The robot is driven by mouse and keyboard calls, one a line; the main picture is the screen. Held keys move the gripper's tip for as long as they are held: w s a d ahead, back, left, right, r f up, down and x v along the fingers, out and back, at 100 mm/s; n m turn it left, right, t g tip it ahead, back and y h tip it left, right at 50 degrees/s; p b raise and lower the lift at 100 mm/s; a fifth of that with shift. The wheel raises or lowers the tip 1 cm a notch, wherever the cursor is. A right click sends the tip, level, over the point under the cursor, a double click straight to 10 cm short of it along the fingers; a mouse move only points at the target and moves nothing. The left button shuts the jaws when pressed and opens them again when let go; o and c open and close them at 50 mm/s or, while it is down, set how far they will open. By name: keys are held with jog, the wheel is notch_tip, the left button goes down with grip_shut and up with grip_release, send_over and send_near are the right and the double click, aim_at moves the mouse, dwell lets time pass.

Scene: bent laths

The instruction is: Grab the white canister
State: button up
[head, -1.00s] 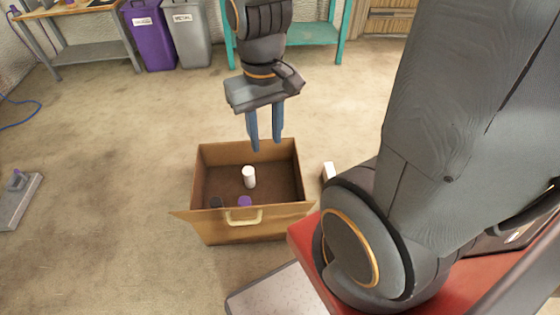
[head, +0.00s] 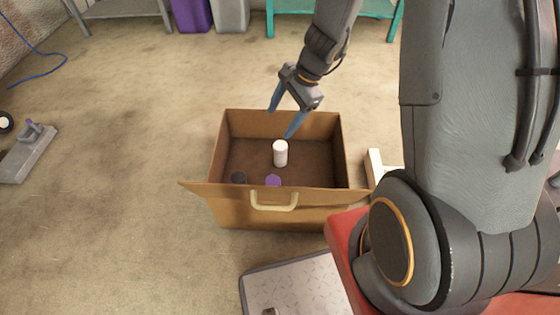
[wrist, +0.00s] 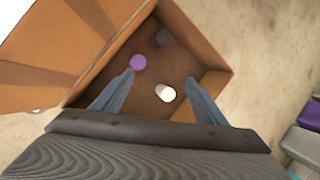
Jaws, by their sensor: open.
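The white canister (head: 280,153) stands upright inside an open brown box (head: 230,207) on the floor. In the wrist view the white canister (wrist: 166,93) shows between my two blue fingers, nearer the right one. My gripper (head: 282,124) is open and empty, tilted, above the back part of the box and apart from the canister. My gripper's fingers also reach over the box in the wrist view (wrist: 162,84).
A purple-topped item (head: 273,181) and a dark one (head: 239,178) stand near the box's front wall, which carries a pale handle (head: 274,201). A white object (head: 377,165) lies right of the box.

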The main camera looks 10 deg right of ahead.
aim_at(285, 148)
jog(key=w+d+f+m+b, duration=0.2)
jog(key=w+f+m+b, duration=0.1)
jog(key=f, duration=0.6)
jog(key=w+d+f+m+t+b, duration=0.1)
jog(key=w+f+m+b, duration=0.3)
jog(key=f, duration=0.5)
jog(key=w+d+f+m+b, duration=0.2)
jog(key=w+f+m+b, duration=0.1)
jog(key=f, duration=0.7)
jog(key=shift+w+d+m+t+b, duration=0.2)
jog(key=shift+d+m+t+b, duration=0.2)
jog(key=shift+b, duration=0.4)
jog(key=shift+w+a+f+m+b, duration=0.15)
jog(key=shift+w+a+f+b, duration=0.2)
jog(key=shift+f, duration=0.25)
jog(key=shift+w+a+f+m+b, duration=0.15)
jog(key=shift+w+a+f+b, duration=0.2)
jog(key=shift+f, duration=0.2)
jog(key=shift+w+a+f, duration=0.25)
jog(key=shift+f, duration=0.2)
jog(key=b+x, duration=0.1)
jog(key=x, duration=0.1)
jog(key=b+x, duration=0.1)
jog(key=x, duration=0.2)
jog(key=b+x, duration=0.2)
jog(key=shift+w+d+f, duration=0.2)
jog(key=shift+w+f, duration=0.05)
jog(key=shift+r, duration=0.1)
jog(key=c, duration=1.2)
